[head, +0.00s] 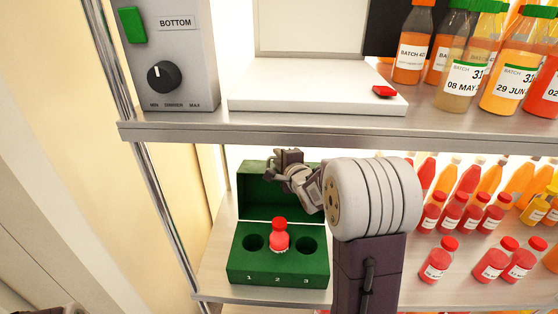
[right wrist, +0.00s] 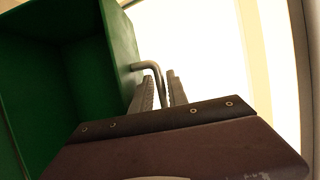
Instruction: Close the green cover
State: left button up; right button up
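The green box (head: 240,268) stands on the lower shelf with its green cover (head: 252,190) raised upright at the back. Its holes are numbered 1, 2 and 3; a small red bottle (head: 280,236) stands in the middle hole, and the outer two look empty. My right gripper (head: 288,157) is at the top edge of the cover. In the right wrist view the cover (right wrist: 60,80) fills the left side. A bent grey handle (right wrist: 152,66) sticks out from it, its end between the two apart fingers (right wrist: 163,88); contact cannot be told.
The upper shelf (head: 330,128) runs just above my right gripper. It holds a white platform (head: 300,92), a control box (head: 180,60) and juice bottles (head: 465,70). Several red-capped bottles (head: 437,260) stand right of my arm on the lower shelf.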

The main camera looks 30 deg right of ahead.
grip_shut()
dwell(1.4)
